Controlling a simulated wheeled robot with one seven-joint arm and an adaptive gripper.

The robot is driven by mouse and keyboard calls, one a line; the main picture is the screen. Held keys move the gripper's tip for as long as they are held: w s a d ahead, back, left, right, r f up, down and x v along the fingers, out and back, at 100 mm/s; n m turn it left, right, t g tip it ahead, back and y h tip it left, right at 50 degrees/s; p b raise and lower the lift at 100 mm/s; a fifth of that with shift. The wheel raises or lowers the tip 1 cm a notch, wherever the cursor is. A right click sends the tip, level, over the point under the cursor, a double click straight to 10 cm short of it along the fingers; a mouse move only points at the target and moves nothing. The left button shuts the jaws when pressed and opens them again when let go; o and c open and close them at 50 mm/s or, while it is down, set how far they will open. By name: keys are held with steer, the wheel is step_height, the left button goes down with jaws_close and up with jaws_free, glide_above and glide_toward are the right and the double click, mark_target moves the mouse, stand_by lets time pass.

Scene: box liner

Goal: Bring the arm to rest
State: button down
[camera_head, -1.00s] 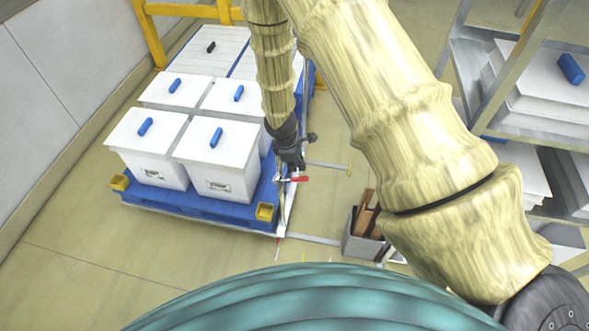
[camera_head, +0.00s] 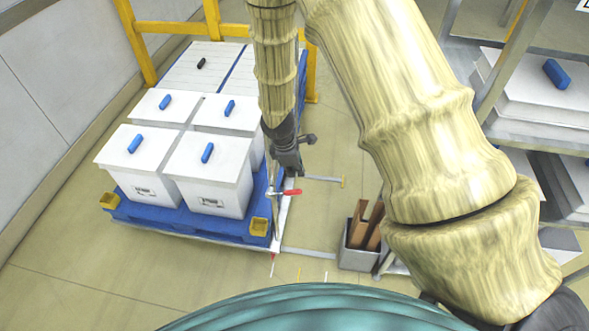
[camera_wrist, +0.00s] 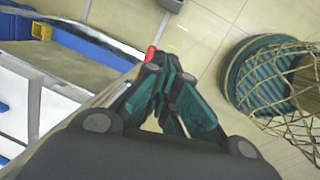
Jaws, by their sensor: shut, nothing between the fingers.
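My gripper (camera_head: 283,172) hangs pointing down at the end of my arm, beside the right edge of the blue pallet (camera_head: 190,224). It also shows in the wrist view (camera_wrist: 157,75), where its dark and teal fingers are closed together with nothing between them. A red-handled tool (camera_head: 292,192) shows just below the gripper in the head view, and a red tip (camera_wrist: 150,53) shows by the fingertips in the wrist view. I cannot tell whether the gripper touches it.
White lidded boxes with blue handles (camera_head: 207,173) stand on the pallet. A yellow rail (camera_head: 140,45) is behind it. A grey bin with brown boards (camera_head: 357,250) stands on the floor to the right. A metal shelf (camera_head: 530,130) holds white boxes at far right. Floor between is mostly clear.

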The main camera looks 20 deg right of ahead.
steer(key=s+a+f+m+y, duration=0.2)
steer(key=s+a+f+m, duration=0.1)
steer(key=s+f, duration=0.4)
steer(key=s+a+f+m+y, duration=0.1)
steer(key=s+a+f+m, duration=0.3)
steer(key=s, duration=0.6)
steer(key=s+d+f+m, duration=0.1)
steer(key=s+f+m, duration=0.1)
steer(key=s, duration=0.5)
steer(key=s+d+f+m, duration=0.2)
steer(key=s+f+m, duration=0.1)
steer(key=s, duration=0.5)
steer(key=shift+s+m, duration=0.15)
steer(key=shift+m, duration=0.45)
steer(key=shift+f, duration=0.1)
